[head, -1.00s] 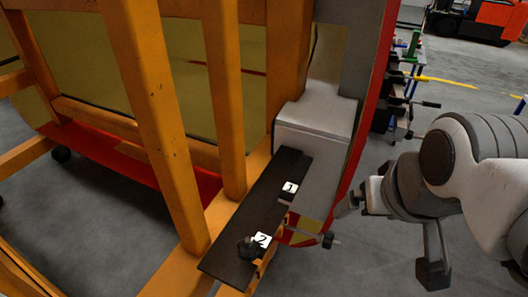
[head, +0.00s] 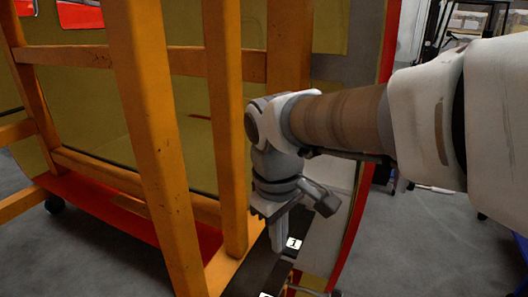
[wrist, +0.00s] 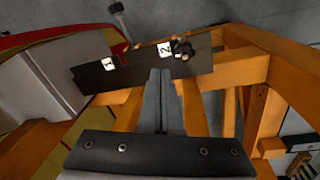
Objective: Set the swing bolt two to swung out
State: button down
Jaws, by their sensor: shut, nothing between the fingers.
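In the wrist view, a dark plate (wrist: 135,71) carries white labels 1 (wrist: 107,64) and 2 (wrist: 165,49). A black knob (wrist: 186,48) sits beside label 2, at that end of the plate; I take it as part of swing bolt two. In the head view my gripper (head: 278,248) points down beside label 1 (head: 293,243); the black knob is out of frame.
Orange frame posts (head: 160,140) and beams stand close left of my gripper. The red-edged nosecone shell (head: 372,150) is behind. Open grey floor (head: 400,240) lies to the right.

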jog(key=a+f+n+g+h, duration=0.1)
jog(key=a+f+n, duration=0.5)
jog(key=a, duration=0.8)
jog(key=shift+w+f+g+h+b, duration=0.4)
jog(key=shift+w+f+h, duration=0.05)
jog(key=shift+f+h, duration=0.2)
jog(key=x, duration=0.9)
jog(key=shift+f, duration=0.35)
jog(key=d, duration=0.3)
jog(key=shift+s, duration=0.35)
jog(key=shift+d+f+p, duration=0.15)
jog(key=shift+d+p, duration=0.15)
jog(key=shift+d, duration=0.15)
jog(key=shift+s+d, duration=0.1)
jog(key=shift+d, duration=0.05)
